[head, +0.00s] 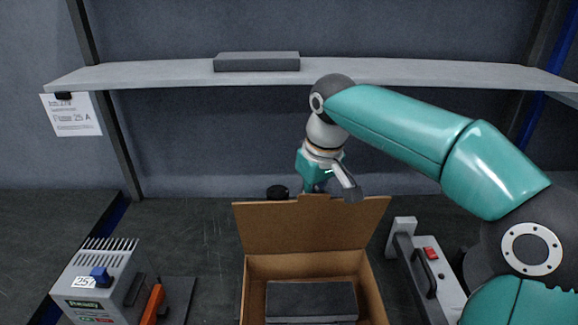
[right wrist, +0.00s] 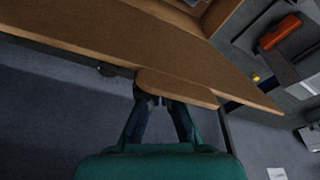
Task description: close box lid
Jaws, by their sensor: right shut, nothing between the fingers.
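The brown cardboard box (head: 373,295) stands open at the lower middle of the head view, with a dark grey block (head: 311,300) inside. Its lid (head: 300,228) stands raised at the back, with a small tab on its upper edge. My right gripper (head: 318,187) is at the far side of the lid, beside the tab, its tips partly hidden by the lid. In the right wrist view the lid (right wrist: 110,45) crosses the picture, and the shut fingers (right wrist: 163,103) meet the tab's edge; I cannot tell if they touch it. My left gripper is not in view.
A grey shelf (head: 170,75) spans the back above the box, bearing a dark flat block (head: 256,62). A finned grey unit (head: 95,280) stands left of the box, and a light device with a red switch (head: 430,275) stands close on the right. A black round object (head: 277,192) is behind the lid.

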